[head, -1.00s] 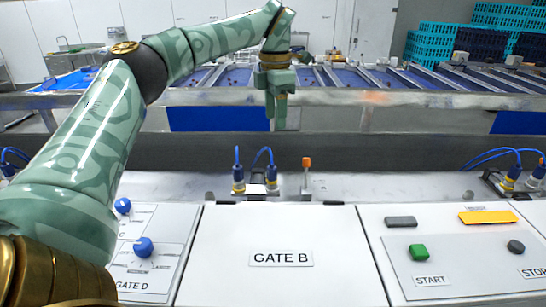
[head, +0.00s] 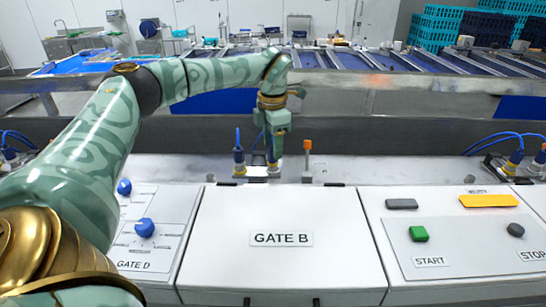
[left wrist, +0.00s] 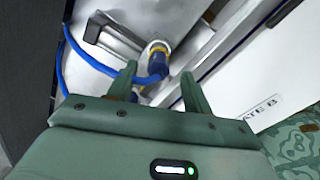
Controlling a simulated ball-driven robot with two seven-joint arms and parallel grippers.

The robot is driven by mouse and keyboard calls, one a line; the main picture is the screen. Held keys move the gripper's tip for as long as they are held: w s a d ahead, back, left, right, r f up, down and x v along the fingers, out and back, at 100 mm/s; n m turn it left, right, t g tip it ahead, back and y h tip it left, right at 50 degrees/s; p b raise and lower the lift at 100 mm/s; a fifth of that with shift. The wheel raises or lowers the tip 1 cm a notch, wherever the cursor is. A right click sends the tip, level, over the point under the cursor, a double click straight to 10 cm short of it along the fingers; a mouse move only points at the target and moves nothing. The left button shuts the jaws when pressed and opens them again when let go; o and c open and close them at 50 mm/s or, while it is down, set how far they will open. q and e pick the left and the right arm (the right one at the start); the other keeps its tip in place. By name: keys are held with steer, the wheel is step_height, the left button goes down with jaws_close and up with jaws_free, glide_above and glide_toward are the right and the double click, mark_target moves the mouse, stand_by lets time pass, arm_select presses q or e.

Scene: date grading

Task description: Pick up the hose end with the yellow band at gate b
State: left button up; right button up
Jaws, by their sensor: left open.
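A blue hose end with a yellow band (left wrist: 157,58) shows in the left wrist view, standing by a grey metal bracket, with a blue hose curving off to the left. My left gripper (left wrist: 159,72) is open, its two fingertips on either side of this hose end in the picture; I cannot tell whether they touch it. In the head view my left gripper (head: 273,158) points down at the fittings behind the GATE B panel (head: 281,239) and hides most of the right-hand one. Another blue fitting (head: 239,158) stands just left of it. My right gripper is not in view.
An orange-topped lever (head: 307,147) stands close to the right of my left gripper. A dark rail (head: 400,136) runs behind the fittings. A control panel with a green START button (head: 418,234) is at right; blue knobs (head: 145,228) are at left.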

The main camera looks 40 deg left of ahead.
arm_select(q)
step_height(320, 180, down, 2)
steer(key=shift+w+a+f, duration=0.1)
steer(key=shift+a, duration=0.05)
jaws_close()
